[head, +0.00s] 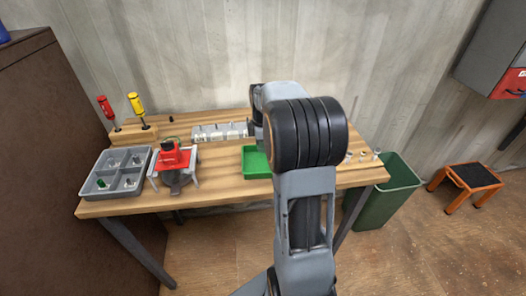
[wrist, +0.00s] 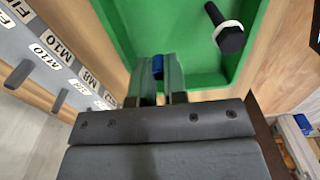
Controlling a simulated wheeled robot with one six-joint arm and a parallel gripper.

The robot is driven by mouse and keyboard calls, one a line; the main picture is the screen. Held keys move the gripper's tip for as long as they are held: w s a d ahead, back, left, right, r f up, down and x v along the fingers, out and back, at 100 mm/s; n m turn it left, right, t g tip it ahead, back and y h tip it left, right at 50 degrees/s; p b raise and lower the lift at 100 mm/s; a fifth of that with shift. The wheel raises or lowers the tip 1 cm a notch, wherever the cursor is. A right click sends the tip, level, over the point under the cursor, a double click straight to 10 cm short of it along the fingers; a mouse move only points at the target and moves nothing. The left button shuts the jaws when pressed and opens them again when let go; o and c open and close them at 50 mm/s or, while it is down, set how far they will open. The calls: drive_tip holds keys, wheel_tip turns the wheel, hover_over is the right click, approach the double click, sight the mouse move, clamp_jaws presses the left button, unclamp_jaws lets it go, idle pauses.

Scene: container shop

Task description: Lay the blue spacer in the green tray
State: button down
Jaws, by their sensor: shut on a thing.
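The blue spacer (wrist: 158,66) is pinched between the fingertips of my gripper (wrist: 158,72) in the wrist view. Only a small part of it shows between the fingers. My gripper is shut on it and appears over the green tray (wrist: 125,30). I cannot tell the height of the spacer above the tray floor. A black bolt with a white ring (wrist: 227,33) lies in the tray, to the right of the fingers. In the head view the green tray (head: 250,163) is partly hidden by my arm, which also hides my gripper.
A labelled grey rack (wrist: 45,45) stands beside the tray; it also shows in the head view (head: 220,132). A grey divided bin (head: 108,190) and a red device (head: 172,157) are at left on the bench. A green waste bin (head: 388,192) stands right of it.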

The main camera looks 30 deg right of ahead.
sight(263, 158)
drive_tip(key=shift+w+d+f, duration=0.1)
drive_tip(key=shift+w+f, duration=0.1)
drive_tip(key=shift+f, duration=1.6)
drive_tip(key=shift+f, duration=0.1)
drive_tip(key=shift+f, duration=0.15)
drive_tip(key=c, duration=1.4)
unclamp_jaws()
drive_tip(key=shift+c, duration=0.2)
